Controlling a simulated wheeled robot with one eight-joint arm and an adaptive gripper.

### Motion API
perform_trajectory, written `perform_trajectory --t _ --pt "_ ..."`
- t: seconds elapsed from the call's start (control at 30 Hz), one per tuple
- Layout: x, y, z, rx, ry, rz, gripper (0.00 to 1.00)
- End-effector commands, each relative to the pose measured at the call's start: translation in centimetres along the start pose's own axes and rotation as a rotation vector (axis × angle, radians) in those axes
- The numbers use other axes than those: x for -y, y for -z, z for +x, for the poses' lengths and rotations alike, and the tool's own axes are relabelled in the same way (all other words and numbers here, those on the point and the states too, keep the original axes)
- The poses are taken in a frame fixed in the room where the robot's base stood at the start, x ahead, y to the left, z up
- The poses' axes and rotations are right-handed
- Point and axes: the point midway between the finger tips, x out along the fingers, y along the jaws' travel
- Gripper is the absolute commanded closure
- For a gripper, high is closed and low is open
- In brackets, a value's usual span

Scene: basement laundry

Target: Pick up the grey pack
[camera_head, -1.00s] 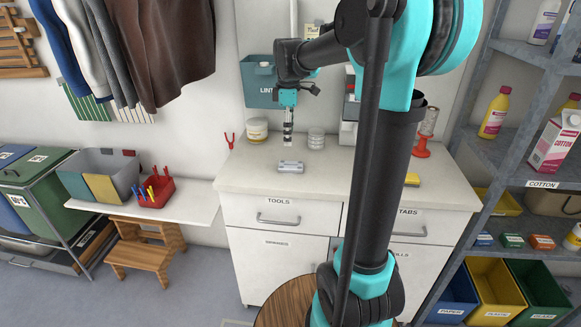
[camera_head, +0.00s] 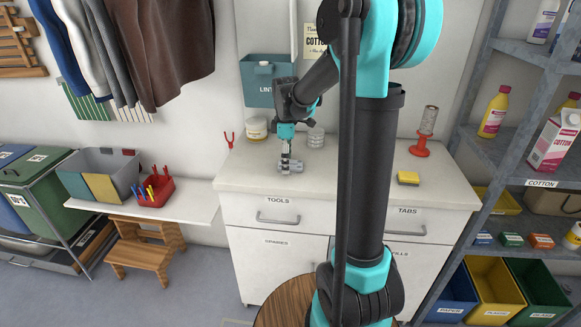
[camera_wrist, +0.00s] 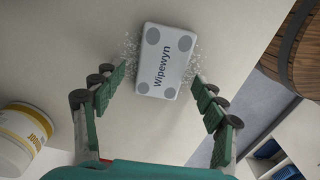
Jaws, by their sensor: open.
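The grey pack (camera_head: 291,167) lies flat on the counter above the TOOLS drawer. In the wrist view it is a pale grey block (camera_wrist: 166,60) with rounded corners, dark round spots and the word "Wipewyn", slightly tilted. My gripper (camera_head: 286,163) points down right over the pack and hides part of it in the head view. In the wrist view my gripper (camera_wrist: 160,77) is open, with one green-padded finger on each side of the pack's near end. A gap shows between each finger and the pack.
A white tub with a yellow label (camera_wrist: 22,138) stands left of my gripper; it also shows in the head view (camera_head: 256,128). A stack of pale discs (camera_head: 316,138) stands behind. A yellow sponge (camera_head: 408,178) lies to the right. The counter front (camera_head: 330,187) is clear.

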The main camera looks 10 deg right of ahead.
Motion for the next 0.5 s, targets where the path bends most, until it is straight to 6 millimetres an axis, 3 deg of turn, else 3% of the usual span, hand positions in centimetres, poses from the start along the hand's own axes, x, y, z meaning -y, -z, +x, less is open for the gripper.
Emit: perform_trajectory --t 0.13,0.4,0.5 --pt "-0.01 0.0 -0.02 0.0 0.0 0.0 0.3" --pt "-0.01 0.0 -0.04 0.0 0.0 0.0 0.63" --pt "-0.01 0.0 -0.04 0.0 0.0 0.0 0.66"
